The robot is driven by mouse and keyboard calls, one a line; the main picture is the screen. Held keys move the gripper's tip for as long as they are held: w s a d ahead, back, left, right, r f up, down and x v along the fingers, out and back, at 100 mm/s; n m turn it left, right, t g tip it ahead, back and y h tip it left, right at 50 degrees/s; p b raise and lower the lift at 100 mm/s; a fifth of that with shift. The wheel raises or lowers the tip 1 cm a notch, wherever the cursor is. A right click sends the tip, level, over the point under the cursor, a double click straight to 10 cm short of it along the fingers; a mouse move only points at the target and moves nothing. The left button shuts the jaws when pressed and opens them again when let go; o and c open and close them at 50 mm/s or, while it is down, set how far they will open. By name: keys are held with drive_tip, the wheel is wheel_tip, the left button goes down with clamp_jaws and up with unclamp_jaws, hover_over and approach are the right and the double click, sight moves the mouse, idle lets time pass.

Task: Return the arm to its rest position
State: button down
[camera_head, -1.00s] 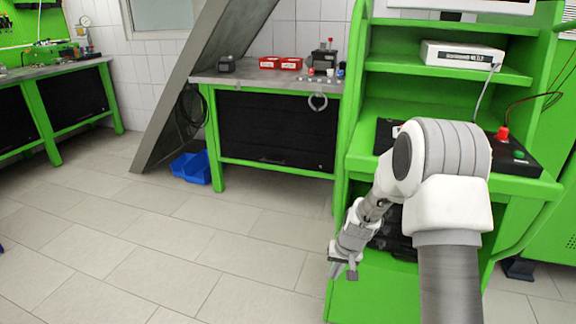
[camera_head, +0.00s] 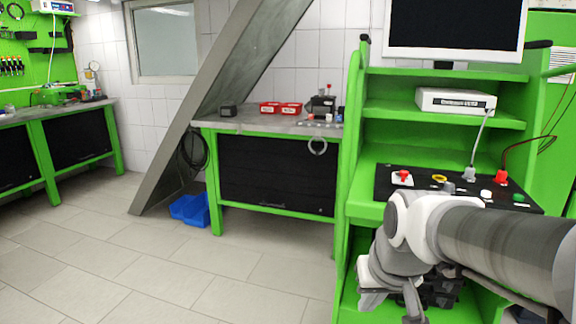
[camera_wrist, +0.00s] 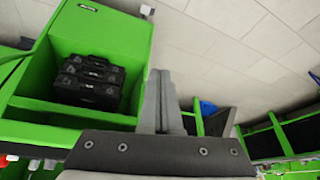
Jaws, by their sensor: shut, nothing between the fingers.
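My arm is grey and white and folded in front of the green test bench (camera_head: 352,190) at the lower right of the head view. In the wrist view my gripper (camera_wrist: 160,88) has its grey fingers together with nothing between them. In the head view the arm hides most of the gripper, which hangs low in front of the bench's lower compartment at the bottom edge. No object is held.
Black cases (camera_wrist: 88,82) sit in the bench's lower compartment, close to the gripper. The bench top carries a black control panel (camera_head: 402,191) with buttons and cables. A workbench (camera_head: 275,180) and a blue bin (camera_head: 190,209) stand behind. The tiled floor at left is clear.

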drive_tip(key=s+r+t, duration=0.1)
drive_tip(key=s+r, duration=0.1)
drive_tip(key=s, duration=0.8)
wheel_tip(320, 180, up, 23)
drive_tip(key=p, duration=2.2)
drive_tip(key=shift+s+d+p, duration=0.3)
drive_tip(key=shift+d+p, duration=0.05)
drive_tip(key=shift+d, duration=0.1)
drive_tip(key=shift+d, duration=0.1)
